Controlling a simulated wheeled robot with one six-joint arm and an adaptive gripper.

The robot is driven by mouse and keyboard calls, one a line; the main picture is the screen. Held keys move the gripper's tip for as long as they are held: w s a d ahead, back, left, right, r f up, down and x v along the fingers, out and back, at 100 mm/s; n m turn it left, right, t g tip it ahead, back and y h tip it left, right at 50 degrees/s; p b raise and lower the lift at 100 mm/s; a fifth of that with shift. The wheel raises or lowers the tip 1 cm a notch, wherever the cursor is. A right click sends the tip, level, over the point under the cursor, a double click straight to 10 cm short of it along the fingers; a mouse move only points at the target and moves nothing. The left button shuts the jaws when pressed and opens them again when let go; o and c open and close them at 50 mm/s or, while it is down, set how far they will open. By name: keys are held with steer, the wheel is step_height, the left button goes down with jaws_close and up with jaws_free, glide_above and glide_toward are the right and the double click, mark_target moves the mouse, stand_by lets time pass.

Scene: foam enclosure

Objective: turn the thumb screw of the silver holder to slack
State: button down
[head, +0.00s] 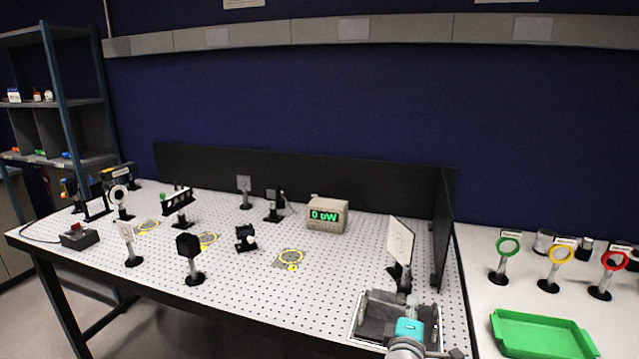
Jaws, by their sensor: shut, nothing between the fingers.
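I cannot tell for sure which mount is the silver holder. Other holders on silver-grey posts stand elsewhere. No thumb screw can be made out at this size. A grey and teal part of my arm shows at the bottom edge, in front of a grey box. My gripper's fingers do not show.
The perforated table (330,275) carries several optics, a meter (326,214) reading 0 and a white plate (400,241). The grey box (372,306) is at its front right. A side bench holds green (508,246), yellow and red rings and a green tray (540,320).

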stand_by(0.3)
steer(key=v, duration=0.6)
steer(key=shift+d+r, duration=0.15)
steer(key=shift+d, duration=0.2)
steer(key=shift+s, duration=0.15)
